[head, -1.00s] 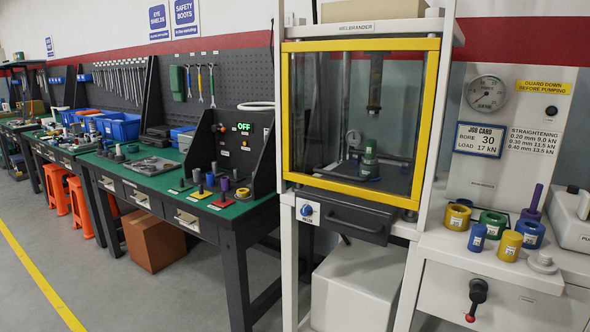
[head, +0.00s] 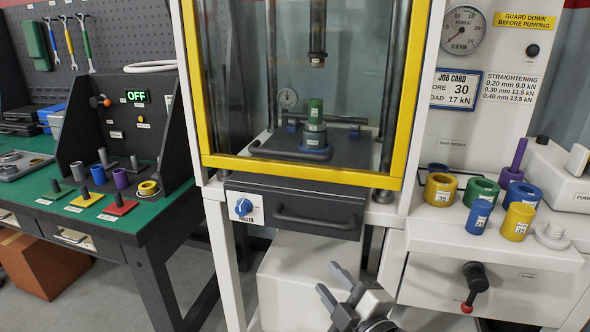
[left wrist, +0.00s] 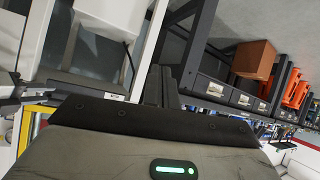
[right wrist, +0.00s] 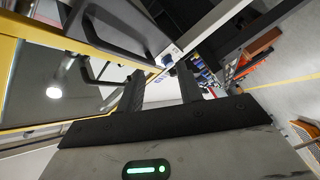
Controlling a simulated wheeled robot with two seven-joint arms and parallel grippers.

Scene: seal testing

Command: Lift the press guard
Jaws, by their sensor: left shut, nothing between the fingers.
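The press guard (head: 300,172) is a clear panel in a yellow frame. It is down across the front of the white press in the head view. A dark bar handle (head: 290,154) runs along its lower part. Behind the panel, a green and grey part stack (head: 315,120) stands under the ram (head: 317,45). My right gripper (head: 331,280) is open and empty, low in front of the press, below the drawer and apart from the guard. Its spread fingers also show in the right wrist view (right wrist: 160,88). My left gripper (left wrist: 160,82) is shut and empty in the left wrist view, outside the head view.
A dark drawer (head: 295,205) with a bar handle and a blue knob (head: 243,207) sits just under the guard. Several colored rings (head: 480,192) and a red-tipped lever (head: 473,285) are at the right. A green bench (head: 120,215) with an OFF panel stands left.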

